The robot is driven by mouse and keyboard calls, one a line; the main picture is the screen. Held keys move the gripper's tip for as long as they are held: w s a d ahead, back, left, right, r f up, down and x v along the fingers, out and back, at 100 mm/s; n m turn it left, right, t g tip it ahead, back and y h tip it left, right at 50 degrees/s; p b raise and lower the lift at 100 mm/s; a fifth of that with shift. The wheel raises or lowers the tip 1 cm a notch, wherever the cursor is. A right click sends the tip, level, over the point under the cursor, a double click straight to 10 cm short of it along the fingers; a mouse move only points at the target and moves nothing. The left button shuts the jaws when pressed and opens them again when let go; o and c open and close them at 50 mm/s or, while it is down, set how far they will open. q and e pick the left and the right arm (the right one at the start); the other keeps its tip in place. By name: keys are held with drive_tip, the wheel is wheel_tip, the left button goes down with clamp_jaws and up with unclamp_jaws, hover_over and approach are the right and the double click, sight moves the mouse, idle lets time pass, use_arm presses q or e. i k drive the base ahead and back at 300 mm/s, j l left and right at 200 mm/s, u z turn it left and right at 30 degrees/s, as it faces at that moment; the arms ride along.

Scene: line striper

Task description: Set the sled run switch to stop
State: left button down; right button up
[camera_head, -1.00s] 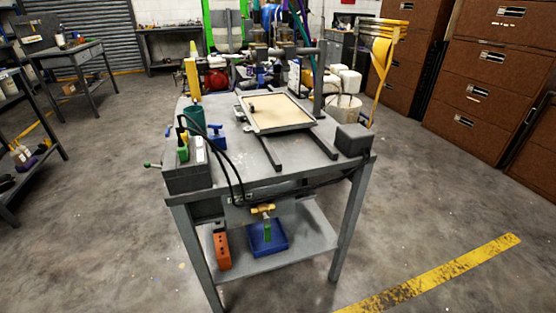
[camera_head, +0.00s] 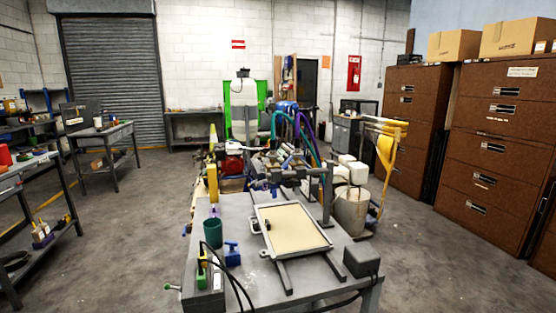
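A grey metal workbench (camera_head: 318,288) stands in front of me, cut off by the bottom edge of the picture. A frame with a tan panel (camera_head: 292,226) lies on rails on its top. A dark grey control box (camera_head: 203,300) sits at the near left corner, with a green-knobbed lever (camera_head: 168,287) on its left side and small green, yellow and white parts on top. A plain dark box (camera_head: 361,260) sits at the right corner. Which part is the sled run switch, and its setting, I cannot tell. Neither of my grippers is in view.
Black cables (camera_head: 232,284) loop from the control box area. A teal cup (camera_head: 212,232) and a blue fitting (camera_head: 232,254) stand behind it. Brown cabinets (camera_head: 496,150) line the right, and side tables (camera_head: 103,138) stand left. Grey floor is open on both sides.

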sight(168, 286)
drive_tip(key=j+u, duration=0.5)
drive_tip(key=i+j+u, duration=0.3)
drive_tip(key=j+u, duration=0.15)
drive_tip(key=i+j+u, duration=0.4)
drive_tip(key=j, duration=0.15)
drive_tip(key=i+j+u, duration=0.45)
drive_tip(key=i+l+z, duration=0.15)
drive_tip(key=i+z, duration=1)
drive_tip(key=i+j+z, duration=0.1)
drive_tip(key=i+z, duration=0.25)
drive_tip(key=i+l+z, duration=0.15)
drive_tip(key=i+z, duration=0.65)
drive_tip(key=i+j+z, duration=0.1)
drive_tip(key=i+z, duration=0.3)
drive_tip(key=z, duration=3.05)
